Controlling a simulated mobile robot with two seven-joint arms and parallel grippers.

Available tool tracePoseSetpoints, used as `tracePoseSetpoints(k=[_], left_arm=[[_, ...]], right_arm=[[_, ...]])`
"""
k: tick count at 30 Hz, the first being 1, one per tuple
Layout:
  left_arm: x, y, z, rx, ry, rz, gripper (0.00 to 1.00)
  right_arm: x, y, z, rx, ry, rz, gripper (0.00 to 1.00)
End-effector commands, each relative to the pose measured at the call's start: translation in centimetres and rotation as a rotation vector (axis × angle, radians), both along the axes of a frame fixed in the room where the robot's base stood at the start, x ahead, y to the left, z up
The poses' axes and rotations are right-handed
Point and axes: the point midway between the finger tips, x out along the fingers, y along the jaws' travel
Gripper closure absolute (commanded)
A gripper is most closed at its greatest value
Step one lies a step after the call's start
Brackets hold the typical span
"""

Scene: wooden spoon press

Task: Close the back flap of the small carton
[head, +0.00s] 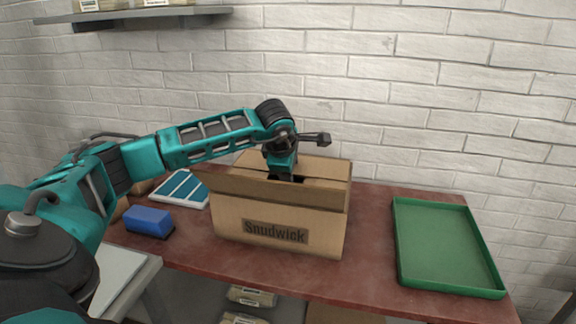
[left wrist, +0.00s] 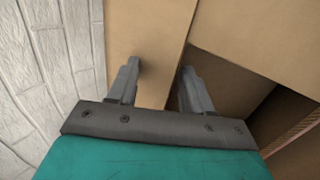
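The small carton (head: 235,222) is a brown cardboard box with "Snudwick" printed on its front, standing on the red-brown table. My right gripper is not in view.
A green tray (head: 445,245) lies at the right of the table. A blue block-shaped object (head: 148,220) and a blue-and-white panel (head: 182,188) lie left of the carton. A white brick wall (head: 440,80) rises behind. The table between carton and tray is clear.

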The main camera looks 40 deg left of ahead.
Motion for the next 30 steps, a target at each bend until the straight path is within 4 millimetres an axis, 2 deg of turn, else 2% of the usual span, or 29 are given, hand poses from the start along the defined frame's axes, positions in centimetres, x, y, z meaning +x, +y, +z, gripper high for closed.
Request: tracePoseSetpoints(k=[1,7,11,14,24,30], left_arm=[[-0.6,-0.3,-2.3,-0.007,0.048,-0.003,0.54],[-0.7,-0.3,-2.2,-0.005,0.048,-0.004,0.54],[-1.2,-0.6,-1.2,-0.003,0.046,-0.005,0.54],[-2.0,-1.0,0.5,0.0,0.041,-0.004,0.54],[-5.3,-2.9,8.0,0.005,0.006,-0.004,0.54],[-6.6,-3.6,10.6,0.006,-0.005,-0.003,0.54]], right_arm=[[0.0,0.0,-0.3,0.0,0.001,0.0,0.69],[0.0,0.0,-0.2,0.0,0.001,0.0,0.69],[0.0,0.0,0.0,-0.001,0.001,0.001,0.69],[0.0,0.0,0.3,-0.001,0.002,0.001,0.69],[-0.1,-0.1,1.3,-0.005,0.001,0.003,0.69],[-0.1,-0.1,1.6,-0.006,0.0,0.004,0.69]])
